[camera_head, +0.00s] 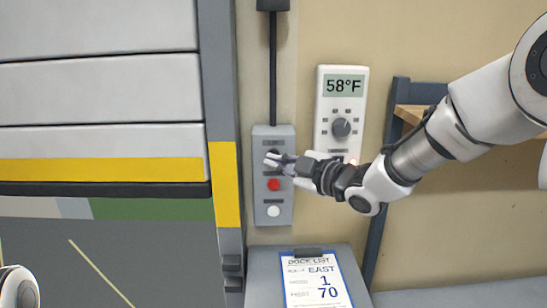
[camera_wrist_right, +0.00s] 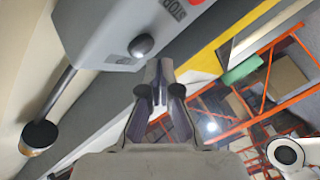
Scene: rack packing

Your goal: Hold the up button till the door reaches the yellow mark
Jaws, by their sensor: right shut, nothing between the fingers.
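A thermostat (camera_head: 341,100) reading 58°F hangs right of the box. A clipboard (camera_head: 311,280) lies on a grey surface below. A blue-framed shelf (camera_head: 375,220) stands behind my right arm. The opening under the door shows a dark floor (camera_head: 100,255).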

